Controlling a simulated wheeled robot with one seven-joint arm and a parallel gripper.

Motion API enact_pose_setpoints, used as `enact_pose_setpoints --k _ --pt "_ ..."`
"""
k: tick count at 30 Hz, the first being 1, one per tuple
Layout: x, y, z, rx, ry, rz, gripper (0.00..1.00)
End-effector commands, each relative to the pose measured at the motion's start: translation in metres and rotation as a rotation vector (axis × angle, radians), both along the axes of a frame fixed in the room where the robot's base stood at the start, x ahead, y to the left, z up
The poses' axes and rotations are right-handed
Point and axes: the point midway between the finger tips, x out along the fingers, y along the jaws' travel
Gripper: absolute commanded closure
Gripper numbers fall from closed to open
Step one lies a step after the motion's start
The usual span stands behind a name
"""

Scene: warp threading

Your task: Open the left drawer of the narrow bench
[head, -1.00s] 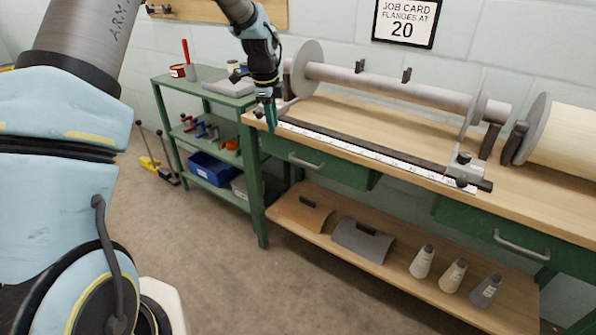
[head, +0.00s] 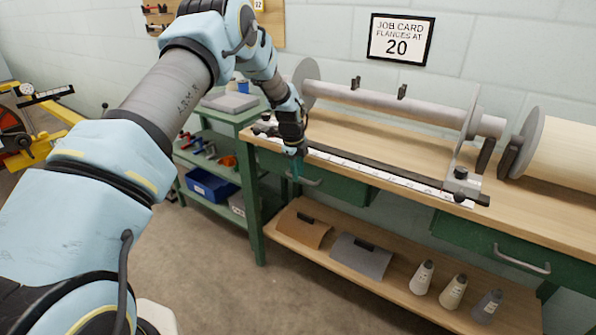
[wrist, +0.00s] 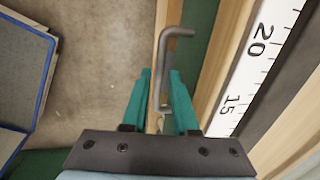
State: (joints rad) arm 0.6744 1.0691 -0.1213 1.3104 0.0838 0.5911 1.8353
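The narrow bench (head: 340,136) has a wooden top and green drawers under it. Its left drawer (head: 345,188) appears shut, flush under the top. The drawer's grey bar handle (head: 312,181) is partly hidden by my gripper (head: 296,172) in the head view. In the wrist view, my gripper (wrist: 160,78) is open, its teal fingers pointing at the handle (wrist: 168,62). The near part of the handle lies between the two fingers. I cannot tell whether either finger touches it.
A ruler (wrist: 245,65) runs along the bench top, beside a long roller (head: 390,97). The lower shelf (head: 395,277) carries curved plates and several cones. A green shelf cart (head: 228,150) stands at the left. The floor in front is clear.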

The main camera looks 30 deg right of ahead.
Motion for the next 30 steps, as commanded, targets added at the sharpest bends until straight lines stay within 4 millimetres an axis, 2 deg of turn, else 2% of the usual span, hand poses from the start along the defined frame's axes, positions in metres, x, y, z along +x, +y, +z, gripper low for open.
enact_pose_setpoints --k 10,18,30 --pt "0.0005 -0.0008 -0.0044 0.0 0.0 0.0 0.73" --pt "0.0005 -0.0007 -0.0043 0.0 0.0 0.001 1.0" --pt "0.0004 -0.0006 -0.0042 0.0 0.0 0.001 1.0"
